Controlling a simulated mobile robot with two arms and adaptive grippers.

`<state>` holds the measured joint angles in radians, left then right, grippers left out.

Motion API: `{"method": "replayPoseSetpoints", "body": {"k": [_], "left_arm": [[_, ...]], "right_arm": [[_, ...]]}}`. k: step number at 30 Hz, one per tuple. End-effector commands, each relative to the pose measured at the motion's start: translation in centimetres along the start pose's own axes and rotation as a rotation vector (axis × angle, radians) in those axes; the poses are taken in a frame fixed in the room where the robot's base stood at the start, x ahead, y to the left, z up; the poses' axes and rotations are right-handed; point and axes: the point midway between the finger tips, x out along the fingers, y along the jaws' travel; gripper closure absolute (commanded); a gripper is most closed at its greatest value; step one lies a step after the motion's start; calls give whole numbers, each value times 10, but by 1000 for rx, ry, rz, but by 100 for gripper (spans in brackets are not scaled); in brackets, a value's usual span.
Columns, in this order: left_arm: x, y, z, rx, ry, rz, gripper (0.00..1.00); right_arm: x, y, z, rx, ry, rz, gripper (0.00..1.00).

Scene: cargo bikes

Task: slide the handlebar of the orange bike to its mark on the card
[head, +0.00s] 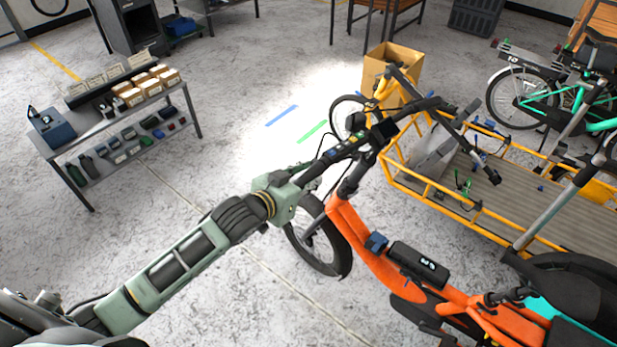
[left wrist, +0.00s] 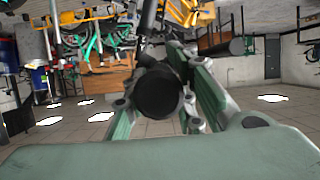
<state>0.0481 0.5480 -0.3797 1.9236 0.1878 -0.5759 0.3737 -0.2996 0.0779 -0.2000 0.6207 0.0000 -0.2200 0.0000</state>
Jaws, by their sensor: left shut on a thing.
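The orange bike (head: 362,240) stands at the centre right, its front wheel (head: 335,262) on the floor. Its black handlebar (head: 402,114) runs from lower left to upper right, with small coloured buttons (head: 345,145) near the middle. My left gripper (head: 297,190) is shut on the handlebar's left grip. In the left wrist view the grip's dark round end (left wrist: 157,96) sits between the green fingers. I cannot make out the card or its mark. My right gripper is not in view.
A yellow cargo bike (head: 432,189) with a long flat bed stands close behind the orange bike, a cardboard box (head: 377,72) beyond it. A grey shelf cart (head: 110,123) with boxes and tools stands at the left. Blue tape (head: 281,115) and green tape (head: 312,132) mark the open floor.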

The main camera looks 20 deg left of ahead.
Motion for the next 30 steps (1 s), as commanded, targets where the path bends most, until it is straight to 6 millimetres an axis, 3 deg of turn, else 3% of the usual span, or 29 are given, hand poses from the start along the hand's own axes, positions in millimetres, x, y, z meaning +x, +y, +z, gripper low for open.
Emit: {"method": "replayPoseSetpoints", "body": {"k": [5, 6, 11, 23, 30], "left_arm": [[0, 1, 5, 0, -15, 0, 100], [0, 1, 6, 0, -16, 0, 73], [0, 1, 4, 0, -13, 0, 59], [-5, 0, 2, 0, -8, 0, 58], [-43, 0, 4, 1, -12, 0, 58]], "right_arm": [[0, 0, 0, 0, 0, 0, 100], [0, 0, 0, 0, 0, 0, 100], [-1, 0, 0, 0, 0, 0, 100], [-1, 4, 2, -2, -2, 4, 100], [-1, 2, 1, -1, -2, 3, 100]]}}
